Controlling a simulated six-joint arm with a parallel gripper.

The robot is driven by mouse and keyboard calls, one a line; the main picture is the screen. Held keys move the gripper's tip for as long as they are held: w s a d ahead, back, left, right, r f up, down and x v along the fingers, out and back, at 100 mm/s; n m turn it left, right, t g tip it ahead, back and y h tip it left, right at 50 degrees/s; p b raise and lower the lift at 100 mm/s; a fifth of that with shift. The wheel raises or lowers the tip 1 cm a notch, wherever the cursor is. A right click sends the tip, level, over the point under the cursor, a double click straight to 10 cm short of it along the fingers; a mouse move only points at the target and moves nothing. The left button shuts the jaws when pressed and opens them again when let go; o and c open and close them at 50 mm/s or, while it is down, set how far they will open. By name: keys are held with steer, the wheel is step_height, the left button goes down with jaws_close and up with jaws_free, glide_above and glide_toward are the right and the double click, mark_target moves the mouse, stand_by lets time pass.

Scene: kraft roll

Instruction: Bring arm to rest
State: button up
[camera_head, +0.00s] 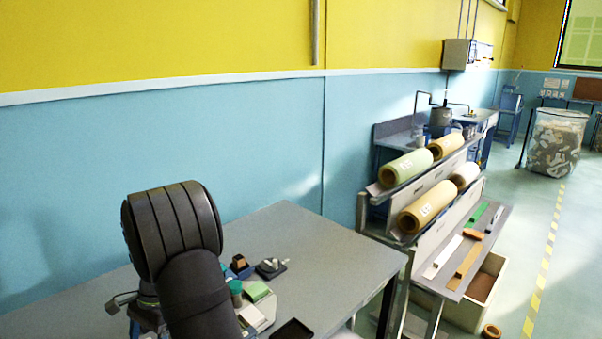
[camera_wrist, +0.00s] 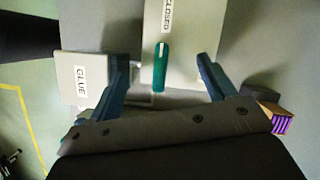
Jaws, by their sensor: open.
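In the wrist view my gripper (camera_wrist: 163,70) is open, its two blue fingers spread apart with nothing held between them. Beyond the fingers are a pale box marked CLOSED (camera_wrist: 182,12), a green piece (camera_wrist: 160,65) on its front, and a pale box marked GLUE (camera_wrist: 82,75) to the left. In the head view my dark arm rises at the lower left over the grey table (camera_head: 310,235). The arm hides part of the tabletop, and I cannot make out the gripper's fingers there.
Small items, including a green-topped box (camera_head: 256,291), a dark tray (camera_head: 293,330) and a black stand (camera_head: 270,267), lie beside my arm. The table's far right part is clear. A rack with kraft rolls (camera_head: 428,205) stands to the right. A blue-and-yellow wall runs behind.

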steer(key=m+y, duration=0.1)
steer(key=m, duration=0.2)
steer(key=shift+s+d, duration=0.1)
steer(key=o, duration=0.5)
steer(key=shift+a+r+t, duration=0.15)
steer(key=shift+a+t, duration=0.15)
steer(key=shift+a, duration=0.05)
steer(key=w+d+r+m+t, duration=0.2)
steer(key=w+d+r+m, duration=0.35)
steer(key=d, duration=0.25)
steer(key=w+d+r+m+t, duration=0.2)
steer(key=w+d+r+m, duration=0.25)
steer(key=d+m, duration=0.3)
steer(key=w+d+r+m+t, duration=0.35)
steer(key=d+r+m, duration=0.25)
steer(key=d, duration=0.3)
steer(key=shift+g, duration=0.45)
steer(key=x, duration=0.9)
steer(key=shift+w+a+f, duration=0.15)
steer(key=shift+w+a, duration=0.25)
steer(key=shift+w, duration=0.05)
